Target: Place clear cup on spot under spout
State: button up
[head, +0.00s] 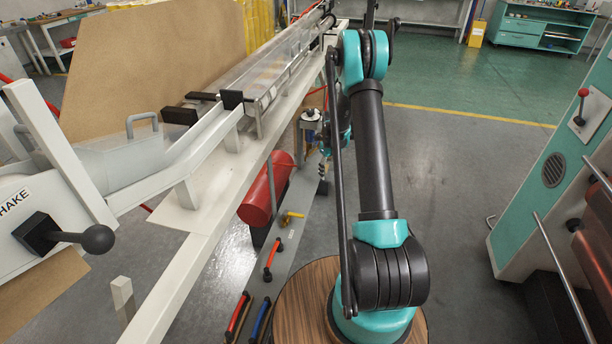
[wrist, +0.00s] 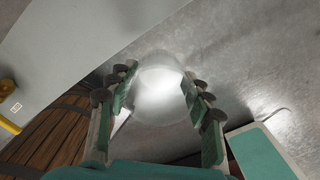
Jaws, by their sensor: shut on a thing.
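In the wrist view, my gripper (wrist: 158,78) has its two fingers on either side of a clear, rounded cup (wrist: 160,92) and is shut on it. The cup is see-through and bright with glare, with grey floor behind it. In the head view, my arm reaches forward beside the long white machine, and the gripper and cup cannot be made out behind the arm links. I cannot pick out a spout or the spot under it in either view.
The white machine frame (head: 187,248) with a sloping chute runs along the left. A red cylinder (head: 262,195) sits below it, and tools with red and blue handles lie near my base. A teal-and-white machine (head: 555,175) stands at right. Open floor (head: 450,165) lies between.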

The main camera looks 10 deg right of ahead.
send_over(306, 180)
jog(key=shift+s+d, duration=0.25)
jog(key=shift+d, duration=0.2)
jog(key=shift+w+a+f, duration=0.1)
jog(key=shift+a+f, duration=0.15)
jog(key=shift+f, duration=0.65)
jog(key=shift+w+a+f, duration=0.1)
jog(key=shift+a+f, duration=0.15)
jog(key=shift+f, duration=0.6)
jog(key=shift+f, duration=0.1)
jog(key=o, duration=1)
jog(key=shift+r, duration=3.85)
